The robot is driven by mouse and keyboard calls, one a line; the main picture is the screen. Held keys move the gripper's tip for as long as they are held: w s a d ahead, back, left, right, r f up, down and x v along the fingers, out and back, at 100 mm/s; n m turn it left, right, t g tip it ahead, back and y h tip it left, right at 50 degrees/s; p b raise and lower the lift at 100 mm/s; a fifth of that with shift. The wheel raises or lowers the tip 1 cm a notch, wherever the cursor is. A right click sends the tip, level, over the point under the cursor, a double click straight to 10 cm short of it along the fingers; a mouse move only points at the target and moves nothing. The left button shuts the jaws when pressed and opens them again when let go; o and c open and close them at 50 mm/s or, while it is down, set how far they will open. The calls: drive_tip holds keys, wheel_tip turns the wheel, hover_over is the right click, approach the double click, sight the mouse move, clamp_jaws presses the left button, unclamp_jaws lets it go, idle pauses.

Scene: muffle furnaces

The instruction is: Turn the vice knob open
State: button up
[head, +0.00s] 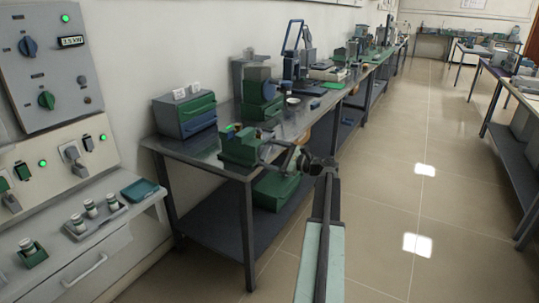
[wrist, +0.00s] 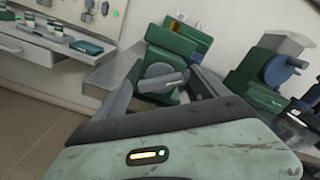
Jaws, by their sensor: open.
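A green vice (head: 238,146) sits at the near left corner of the metal workbench. In the wrist view the vice (wrist: 172,42) stands straight ahead, with its grey knob and handle bar (wrist: 162,80) facing me. My gripper (head: 266,153) reaches in from the right at the vice's front. In the wrist view its two fingers (wrist: 158,88) are spread apart, one on each side of the knob. I cannot tell whether either finger touches it. In the head view the fingers mostly hide the knob.
A green and blue drawer box (head: 186,114) stands behind the vice on the workbench (head: 215,158). A green machine (head: 262,92) stands farther along. A control panel (head: 50,65) and small jars (head: 90,208) are at the left. The tiled floor (head: 400,180) at right is clear.

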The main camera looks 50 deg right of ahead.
drive_tip(key=c, duration=1.2)
drive_tip(key=shift+w, duration=0.15)
drive_tip(key=shift+c, duration=0.9)
drive_tip(key=n, duration=0.5)
drive_tip(key=shift+a+f+n, duration=0.1)
drive_tip(key=shift+f+n, duration=0.05)
drive_tip(key=shift+n, duration=0.15)
drive_tip(key=n, duration=0.6)
drive_tip(key=shift+s+f+n, duration=0.15)
drive_tip(key=shift+s+n, duration=0.05)
drive_tip(key=shift+n, duration=0.2)
drive_tip(key=o, duration=1.4)
